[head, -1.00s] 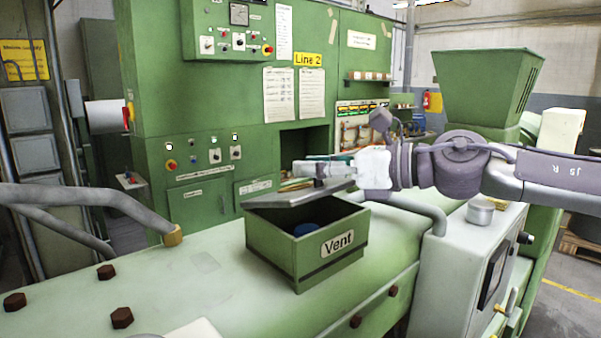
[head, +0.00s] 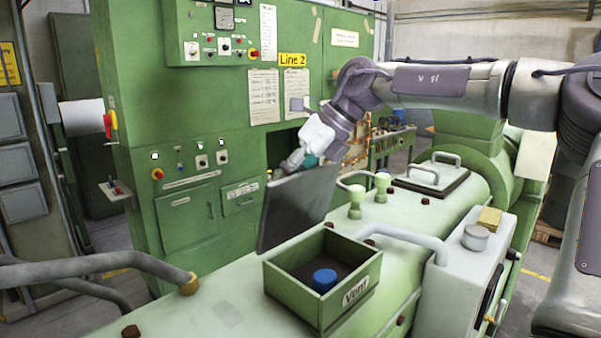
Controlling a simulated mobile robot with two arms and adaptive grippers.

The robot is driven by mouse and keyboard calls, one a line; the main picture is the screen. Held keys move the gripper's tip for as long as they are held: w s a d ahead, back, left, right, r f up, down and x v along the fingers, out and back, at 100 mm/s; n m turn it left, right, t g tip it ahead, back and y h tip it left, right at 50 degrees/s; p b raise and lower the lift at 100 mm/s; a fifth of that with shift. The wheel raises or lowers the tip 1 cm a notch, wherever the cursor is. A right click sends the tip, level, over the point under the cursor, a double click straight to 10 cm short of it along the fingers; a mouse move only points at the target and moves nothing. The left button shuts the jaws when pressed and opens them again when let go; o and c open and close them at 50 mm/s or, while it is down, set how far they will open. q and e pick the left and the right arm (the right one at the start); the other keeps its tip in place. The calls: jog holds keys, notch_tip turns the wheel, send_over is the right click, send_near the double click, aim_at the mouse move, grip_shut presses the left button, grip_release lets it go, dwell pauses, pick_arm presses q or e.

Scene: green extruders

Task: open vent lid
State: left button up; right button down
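The green vent box (head: 318,310), labelled "Vent", stands on the pale green machine top, its top open. Its grey lid (head: 296,208) is swung up steeply on the box's far left side. A blue round cap (head: 324,280) shows inside the box. My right gripper (head: 293,160) is at the lid's upper edge, on its far side. Its fingers are partly hidden behind the lid, so I cannot tell whether they grip the lid or its handle. My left gripper is not in view.
Pale green valve knobs (head: 356,200) and a hatch with handle (head: 433,175) lie behind the box. A curved rail (head: 400,238) runs at its right. Another handrail (head: 95,262) is at the left. The green control cabinet (head: 185,110) stands behind.

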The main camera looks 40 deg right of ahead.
jog(key=w+g, duration=0.1)
jog(key=w+f+g, duration=0.1)
jog(key=w+g, duration=0.1)
jog(key=w+f+m+g, duration=0.1)
jog(key=w+g, duration=0.1)
jog(key=shift+a+f+h, duration=0.15)
jog(key=shift+a+h, duration=0.05)
jog(key=shift+h, duration=0.1)
jog(key=shift+f, duration=0.1)
dwell(0.3)
jog(key=c, duration=0.8)
grip_release()
jog(key=shift+r, duration=0.2)
